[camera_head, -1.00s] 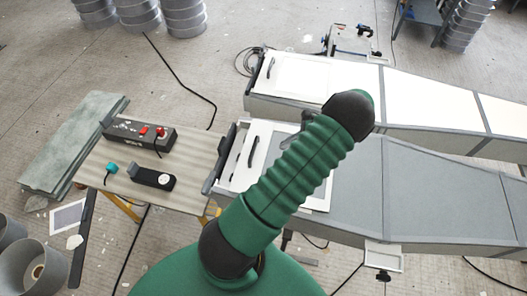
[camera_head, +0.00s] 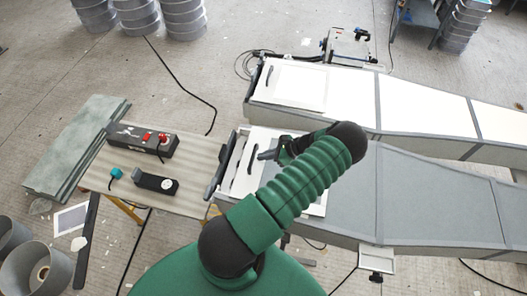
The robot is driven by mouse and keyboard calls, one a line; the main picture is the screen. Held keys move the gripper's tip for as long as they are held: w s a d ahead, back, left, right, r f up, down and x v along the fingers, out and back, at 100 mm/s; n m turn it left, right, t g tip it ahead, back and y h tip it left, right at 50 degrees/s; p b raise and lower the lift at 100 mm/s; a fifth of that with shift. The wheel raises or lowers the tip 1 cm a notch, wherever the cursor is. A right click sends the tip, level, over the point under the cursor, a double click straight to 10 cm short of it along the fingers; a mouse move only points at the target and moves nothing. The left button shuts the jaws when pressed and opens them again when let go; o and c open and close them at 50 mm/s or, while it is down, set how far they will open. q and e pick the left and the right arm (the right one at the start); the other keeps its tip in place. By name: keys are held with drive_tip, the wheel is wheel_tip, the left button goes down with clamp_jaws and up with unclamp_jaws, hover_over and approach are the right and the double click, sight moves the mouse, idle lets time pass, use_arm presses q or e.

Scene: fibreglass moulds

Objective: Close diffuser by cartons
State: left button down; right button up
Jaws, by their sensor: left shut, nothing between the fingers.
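Two long tapered moulds, diffuser-like in shape, lie side by side. The near mould (camera_head: 440,195) has a grey face and the far mould (camera_head: 425,98) a white one. A white panel (camera_head: 318,203) with dark slim handles lies at the near mould's left end. A similar panel (camera_head: 300,85) with one dark handle lies on the far mould. My left gripper (camera_head: 264,156) is shut and empty, pointing left over the near panel, just right of a dark handle (camera_head: 251,153). I cannot tell whether it touches. My green forearm hides part of the panel. I see no clear cartons. My right gripper is out of view.
A wooden table (camera_head: 200,155) on the left holds a black control box (camera_head: 142,138) with red buttons, a black cradle (camera_head: 155,184) and a teal item. Grey slabs (camera_head: 75,150) lie beyond it. Grey drums stand at the back and lower left. Cables cross the floor.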

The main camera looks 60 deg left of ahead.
use_arm(q)
drive_tip(key=shift+s+d+r, duration=0.1)
drive_tip(key=shift+s+r, duration=0.05)
drive_tip(key=shift+s, duration=0.2)
drive_tip(key=shift+w, duration=0.1)
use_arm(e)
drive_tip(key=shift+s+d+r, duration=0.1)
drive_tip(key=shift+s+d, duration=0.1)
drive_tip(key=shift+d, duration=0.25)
use_arm(q)
drive_tip(key=s+a+b, duration=0.1)
drive_tip(key=s+a, duration=0.2)
drive_tip(key=s, duration=0.1)
drive_tip(key=shift+a, duration=0.3)
drive_tip(key=shift+d, duration=0.1)
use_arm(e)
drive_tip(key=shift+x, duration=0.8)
use_arm(q)
drive_tip(key=shift+w+d, duration=0.1)
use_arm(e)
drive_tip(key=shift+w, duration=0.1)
